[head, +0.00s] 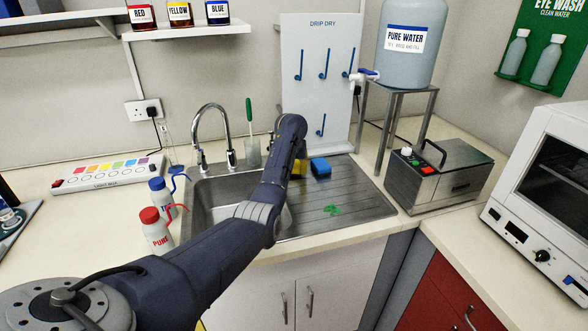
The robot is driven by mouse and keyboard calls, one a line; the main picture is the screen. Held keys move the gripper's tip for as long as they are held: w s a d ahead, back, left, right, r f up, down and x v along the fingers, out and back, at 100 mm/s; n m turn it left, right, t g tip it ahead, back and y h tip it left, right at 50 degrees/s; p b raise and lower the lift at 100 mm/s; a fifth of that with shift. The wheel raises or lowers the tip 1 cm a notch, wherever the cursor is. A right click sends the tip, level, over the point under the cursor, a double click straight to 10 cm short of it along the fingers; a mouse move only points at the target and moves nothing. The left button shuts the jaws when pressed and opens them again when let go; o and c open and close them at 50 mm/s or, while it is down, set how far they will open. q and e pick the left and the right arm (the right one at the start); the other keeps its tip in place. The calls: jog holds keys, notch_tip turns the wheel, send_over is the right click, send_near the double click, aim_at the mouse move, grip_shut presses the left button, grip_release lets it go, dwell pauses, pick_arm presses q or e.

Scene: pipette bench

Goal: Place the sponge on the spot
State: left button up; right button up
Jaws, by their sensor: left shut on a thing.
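My left arm reaches from the lower left over the sink, and its wrist hides most of my left gripper (299,163). A small yellow block, seemingly a sponge (299,171), shows partly behind the wrist, at the gripper; the gripper is shut on it. A blue sponge-like block (320,168) lies just right of it, on the back of the steel draining board. A green spot (332,210) marks the draining board, nearer to me than both blocks and clear of them. My right gripper is not in view.
The sink basin (205,203) is left of the ribbed draining board (355,197), with a curved tap (212,125) behind. A drip-dry board (318,85) stands behind. Bottles (155,230) stand left; a metal bath unit (440,175) stands right. The board around the spot is clear.

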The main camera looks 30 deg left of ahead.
pick_arm(q)
jog(key=shift+f, duration=0.2)
jog(key=o, duration=0.8)
jog(key=shift+o, duration=0.2)
jog(key=shift+r, duration=0.45)
jog(key=v, duration=1.1)
jog(key=shift+s, duration=0.2)
jog(key=shift+r, duration=0.1)
